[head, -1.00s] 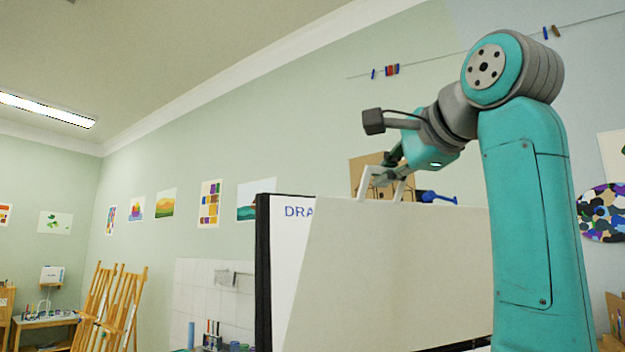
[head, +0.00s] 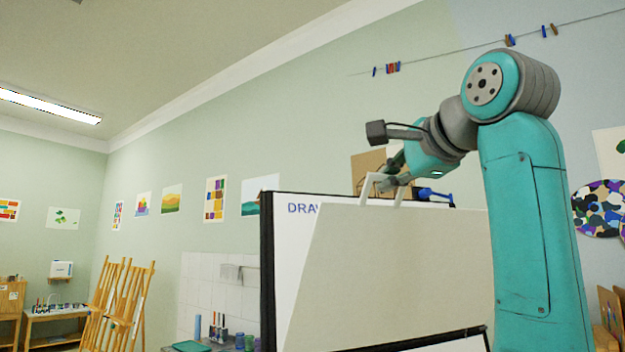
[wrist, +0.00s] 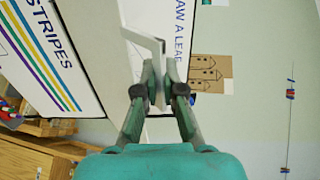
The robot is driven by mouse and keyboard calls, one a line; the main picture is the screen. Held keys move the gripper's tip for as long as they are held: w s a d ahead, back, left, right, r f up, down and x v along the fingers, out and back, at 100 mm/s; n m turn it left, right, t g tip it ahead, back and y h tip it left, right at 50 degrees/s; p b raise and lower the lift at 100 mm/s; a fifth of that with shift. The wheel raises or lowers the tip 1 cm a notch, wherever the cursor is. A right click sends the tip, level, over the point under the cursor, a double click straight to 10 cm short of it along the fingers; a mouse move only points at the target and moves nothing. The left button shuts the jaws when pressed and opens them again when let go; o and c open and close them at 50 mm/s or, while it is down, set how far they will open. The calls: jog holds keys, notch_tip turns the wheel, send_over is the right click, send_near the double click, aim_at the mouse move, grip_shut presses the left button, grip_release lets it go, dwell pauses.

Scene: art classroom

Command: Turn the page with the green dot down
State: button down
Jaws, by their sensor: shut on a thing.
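A drawing pad with a black edge (head: 267,270) stands in the middle of the head view. Its white page (head: 292,250) shows the start of blue lettering. A large blank sheet (head: 400,270) hangs slanted in front and covers most of it. White tabs (head: 367,188) stand up at the sheet's top. My gripper (head: 383,181) is at the left tab. In the wrist view my gripper (wrist: 158,85) is shut on the light tab (wrist: 140,38). A page reading "DRAW A LEAF" (wrist: 180,25) lies beyond it. No green dot shows.
A page with coloured stripes and "STRIPES" (wrist: 38,55) shows at the left of the wrist view. Wooden easels (head: 120,300) and a small table (head: 55,314) stand far left. A dark bar (head: 420,340) runs below the sheet. The floor is out of view.

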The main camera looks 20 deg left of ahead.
jog(key=s+d+f, duration=0.4)
jog(key=s+f, duration=0.1)
jog(key=f, duration=0.1)
jog(key=shift+s+f, duration=0.2)
jog(key=shift+f, duration=0.05)
dwell(0.6)
jog(key=s+d+f, duration=0.3)
jog(key=s+f, duration=0.1)
jog(key=f, duration=0.3)
jog(key=shift+f, duration=0.35)
dwell(0.7)
jog(key=shift+s+d, duration=0.1)
jog(key=shift+d, duration=0.05)
jog(key=s+d+f, duration=0.2)
jog(key=s+f, duration=0.1)
jog(key=f, duration=0.5)
jog(key=shift+d+f, duration=0.15)
jog(key=shift+f, duration=0.15)
dwell(0.4)
jog(key=shift+s, duration=0.1)
jog(key=shift+f, duration=0.1)
